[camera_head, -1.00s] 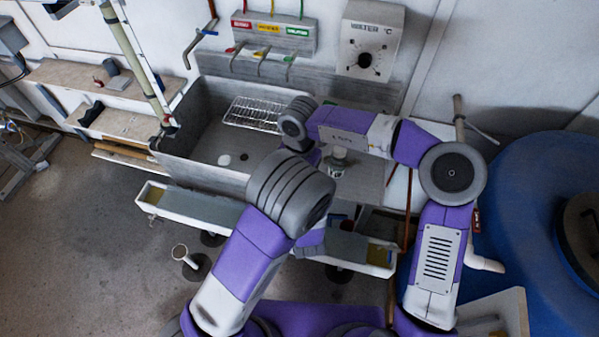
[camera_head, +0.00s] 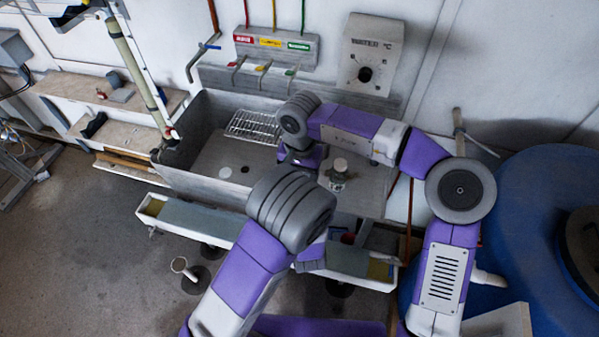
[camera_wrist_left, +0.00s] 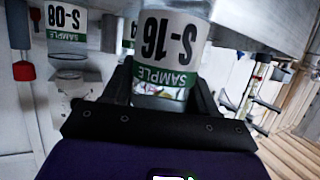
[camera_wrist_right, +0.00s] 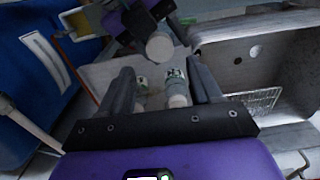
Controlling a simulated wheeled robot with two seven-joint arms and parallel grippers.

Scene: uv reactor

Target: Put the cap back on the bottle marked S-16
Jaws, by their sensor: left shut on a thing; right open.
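The bottle marked S-16 (camera_wrist_left: 165,50) is between the fingers of my left gripper (camera_wrist_left: 160,105), which is shut on it; its label appears upside down in the left wrist view. Its mouth is hidden there. In the right wrist view a white round end (camera_wrist_right: 159,46) shows beside my left gripper; I cannot tell whether it is cap or bottle. My right gripper (camera_wrist_right: 160,88) is open and empty. A pale disc (camera_head: 225,172) lies on the sink floor near the drain hole; it may be a cap. My left gripper is mostly hidden behind my arm in the head view.
A bottle marked S-08 (camera_wrist_left: 67,25) stands beyond my left gripper. A white-topped bottle (camera_head: 338,172) stands on the drainboard right of the sink (camera_head: 210,120). A wire rack (camera_head: 254,126) lies in the sink. A blue drum (camera_head: 530,220) is at the right.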

